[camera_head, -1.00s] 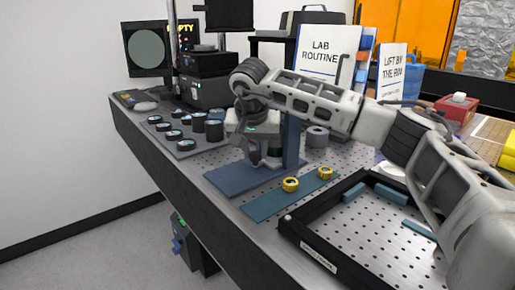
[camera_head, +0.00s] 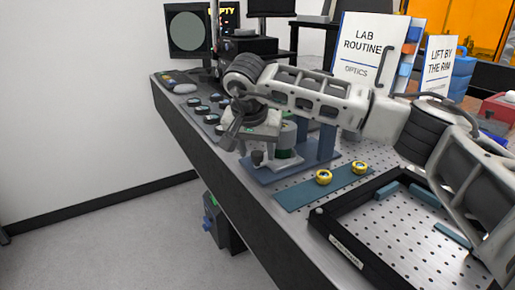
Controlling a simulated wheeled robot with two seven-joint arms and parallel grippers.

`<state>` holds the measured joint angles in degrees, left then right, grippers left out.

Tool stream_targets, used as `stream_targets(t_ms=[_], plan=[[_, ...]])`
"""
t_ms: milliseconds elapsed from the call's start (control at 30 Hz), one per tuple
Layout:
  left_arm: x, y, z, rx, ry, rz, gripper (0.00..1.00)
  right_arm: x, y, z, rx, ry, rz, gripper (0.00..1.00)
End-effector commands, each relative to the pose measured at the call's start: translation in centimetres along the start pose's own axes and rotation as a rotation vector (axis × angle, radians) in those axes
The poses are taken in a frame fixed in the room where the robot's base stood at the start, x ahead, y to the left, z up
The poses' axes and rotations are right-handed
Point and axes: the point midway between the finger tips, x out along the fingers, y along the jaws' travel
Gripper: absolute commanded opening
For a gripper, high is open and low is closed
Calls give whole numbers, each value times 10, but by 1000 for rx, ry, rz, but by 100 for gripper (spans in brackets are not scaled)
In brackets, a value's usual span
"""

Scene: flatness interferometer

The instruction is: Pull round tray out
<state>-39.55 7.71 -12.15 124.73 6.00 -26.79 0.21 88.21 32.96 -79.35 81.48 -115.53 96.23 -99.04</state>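The interferometer appears to be the dark unit (camera_head: 249,46) at the back left, beside a monitor (camera_head: 190,32) with a grey disc on its screen and a small display ending in "PTY". I cannot make out a round tray; my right arm covers part of that area. My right gripper (camera_head: 244,146) is above the left side of the blue stand's base, pointing down and left. Its dark fingers are small and partly merge with the stand's parts, so its opening is unclear. I see nothing certain held in it. My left gripper is out of view.
The blue stand (camera_head: 325,144) has a whitish-green cylinder at it. Two yellow ring-shaped pieces lie on a teal strip (camera_head: 298,195). A black-framed tray (camera_head: 334,237) is at front right. Several round dark pieces (camera_head: 202,110) stand at left. Upright signs are behind my arm.

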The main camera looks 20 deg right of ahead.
Motion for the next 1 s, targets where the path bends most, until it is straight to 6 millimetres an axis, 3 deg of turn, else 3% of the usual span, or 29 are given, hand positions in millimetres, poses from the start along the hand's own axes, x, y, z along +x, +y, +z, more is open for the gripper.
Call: stream_targets(t_ms=[233,367,800,1000], plan=[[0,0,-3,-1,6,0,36,-2,0,0,0,0,1,48],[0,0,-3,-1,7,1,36,-16,0,0,0,1,-1,48],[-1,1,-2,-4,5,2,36,-119,0,-1,-1,3,-2,48],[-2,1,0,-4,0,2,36,-149,0,0,0,1,-1,48]])
